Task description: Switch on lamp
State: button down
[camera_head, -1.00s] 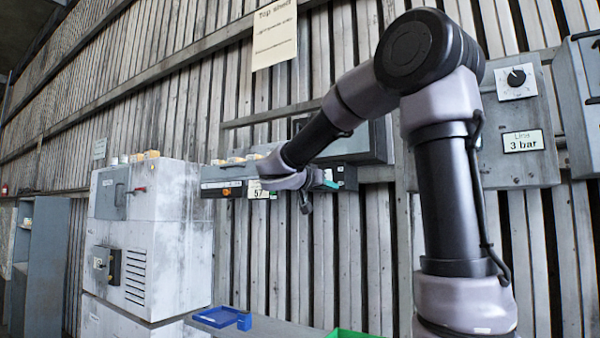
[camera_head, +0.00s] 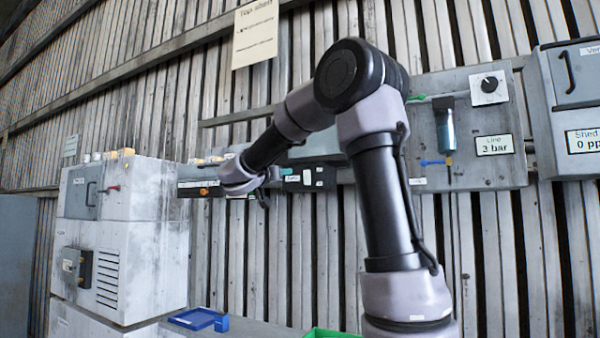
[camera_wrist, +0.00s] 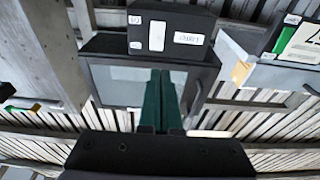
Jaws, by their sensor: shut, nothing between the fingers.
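My gripper (camera_wrist: 160,100) shows in the wrist view with its two green fingers together and nothing between them. Beyond the fingertips is a black box (camera_wrist: 171,50) with a pale rocker-like plate (camera_wrist: 157,35) and small white labels. The fingers point toward this box; whether they touch it I cannot tell. The black box also shows in the head view (camera_head: 318,180), right of my wrist. In the head view my fingers are mostly hidden or too small to make out. I cannot identify a lamp for certain.
A dark-framed glass panel (camera_wrist: 112,84) lies behind the fingers. In the head view a grey cabinet (camera_head: 140,240) stands at left, a gauge panel (camera_head: 490,150) at right. A blue tray (camera_head: 193,318) and a green bin (camera_head: 330,334) are below.

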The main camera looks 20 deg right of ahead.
aim_at(304, 170)
jog(key=x, duration=1)
jog(key=shift+w+d, duration=0.15)
jog(key=shift+d, duration=0.1)
jog(key=shift+w+d+r+g+y, duration=0.1)
jog(key=shift+w+d+g+y, duration=0.15)
jog(key=shift+g+y, duration=0.15)
jog(key=shift+s, duration=0.1)
